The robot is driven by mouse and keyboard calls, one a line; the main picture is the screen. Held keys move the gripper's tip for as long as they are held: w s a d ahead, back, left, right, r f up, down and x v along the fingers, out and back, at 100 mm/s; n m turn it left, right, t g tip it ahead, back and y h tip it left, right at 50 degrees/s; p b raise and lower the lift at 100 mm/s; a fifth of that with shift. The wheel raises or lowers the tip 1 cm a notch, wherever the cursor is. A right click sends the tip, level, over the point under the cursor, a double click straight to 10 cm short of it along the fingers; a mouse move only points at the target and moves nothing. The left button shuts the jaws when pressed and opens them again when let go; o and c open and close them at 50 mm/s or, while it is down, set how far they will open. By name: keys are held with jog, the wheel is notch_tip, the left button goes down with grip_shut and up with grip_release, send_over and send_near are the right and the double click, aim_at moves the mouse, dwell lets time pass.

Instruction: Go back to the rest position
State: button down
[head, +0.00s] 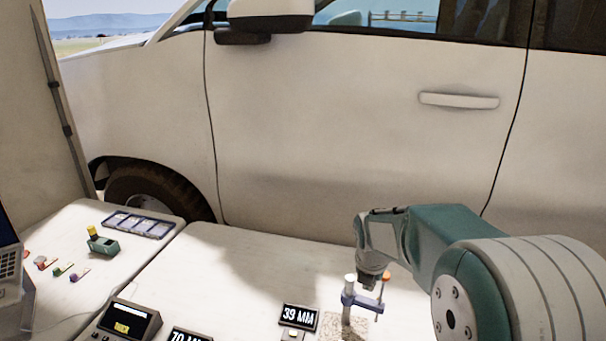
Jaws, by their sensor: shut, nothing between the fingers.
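My gripper (367,280) hangs at the end of my teal and grey arm, over the right part of the white table (240,262). Its fingers are small and dark here, and they look shut with nothing held. Just below it stands a blue clamp-like fixture (362,302) with a pale upright post and an orange knob. The fixture is on a speckled stone-like base (352,328). I cannot tell whether the gripper touches the fixture.
A "39 MM" display (298,317), a "70 MM" display (190,335) and a device with a lit screen (130,321) stand at the front. Left are a compartment tray (139,224), a green-yellow object (101,242) and several small coloured pieces. A white car (330,130) stands behind. Mid-table is clear.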

jog(key=s+a+r+m+t, duration=0.1)
jog(key=s+r+m, duration=0.2)
jog(key=s+m, duration=0.5)
jog(key=s+a+r+m+t, duration=0.1)
jog(key=s+r+m, duration=0.3)
jog(key=s+m, duration=0.5)
jog(key=s+a+r+m+t+y, duration=0.1)
jog(key=s+a+r+m, duration=0.1)
jog(key=s+m, duration=0.6)
jog(key=r+m, duration=0.1)
jog(key=m, duration=0.3)
jog(key=shift+s+r, duration=0.3)
jog(key=shift+r, duration=0.05)
